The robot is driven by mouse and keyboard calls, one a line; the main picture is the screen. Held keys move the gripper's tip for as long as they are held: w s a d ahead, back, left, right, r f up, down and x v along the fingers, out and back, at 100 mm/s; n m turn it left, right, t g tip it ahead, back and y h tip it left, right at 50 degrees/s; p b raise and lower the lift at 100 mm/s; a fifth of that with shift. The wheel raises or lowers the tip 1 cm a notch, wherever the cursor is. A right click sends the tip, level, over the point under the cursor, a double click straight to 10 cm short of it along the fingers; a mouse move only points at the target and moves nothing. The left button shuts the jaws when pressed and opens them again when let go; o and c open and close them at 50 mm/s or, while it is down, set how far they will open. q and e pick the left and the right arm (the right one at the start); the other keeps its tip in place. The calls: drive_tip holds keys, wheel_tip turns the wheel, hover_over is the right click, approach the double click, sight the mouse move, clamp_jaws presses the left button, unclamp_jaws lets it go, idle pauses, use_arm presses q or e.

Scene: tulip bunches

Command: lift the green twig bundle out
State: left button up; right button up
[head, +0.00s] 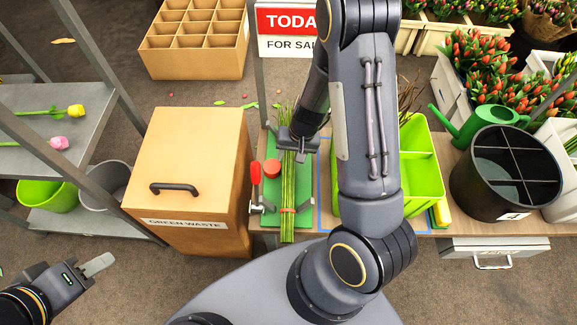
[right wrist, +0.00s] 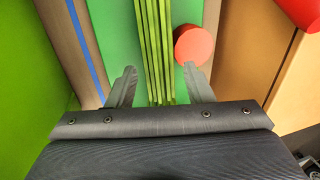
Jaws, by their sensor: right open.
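The green twig bundle (head: 288,190) lies lengthwise on a green board (head: 305,180) on the workbench, with an orange-red band near its front end. The bundle also shows in the right wrist view (right wrist: 154,45). My right gripper (head: 297,145) is over its rear part. In the right wrist view my right gripper (right wrist: 160,85) is open, one finger on each side of the stems, with gaps between. Contact at the fingertips cannot be seen. My left gripper (head: 75,270) is far off at the lower left, with nothing visible in it; its jaw opening is unclear.
A red round post (head: 271,168) stands close beside the bundle, near one right finger. A red-handled clamp (head: 256,190) is at the board's left edge. The green waste box (head: 195,170) is left; a lime green crate (head: 422,165) is right, partly behind my right arm.

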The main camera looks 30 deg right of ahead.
sight(290, 162)
drive_tip(key=x, duration=0.1)
drive_tip(key=b+x, duration=0.1)
drive_tip(key=x, duration=0.1)
drive_tip(key=b+x, duration=0.1)
drive_tip(key=x, duration=0.1)
drive_tip(key=shift+s, duration=0.3)
drive_tip(key=c, duration=1)
drive_tip(key=shift+r+p, duration=0.2)
drive_tip(key=shift+p, duration=0.1)
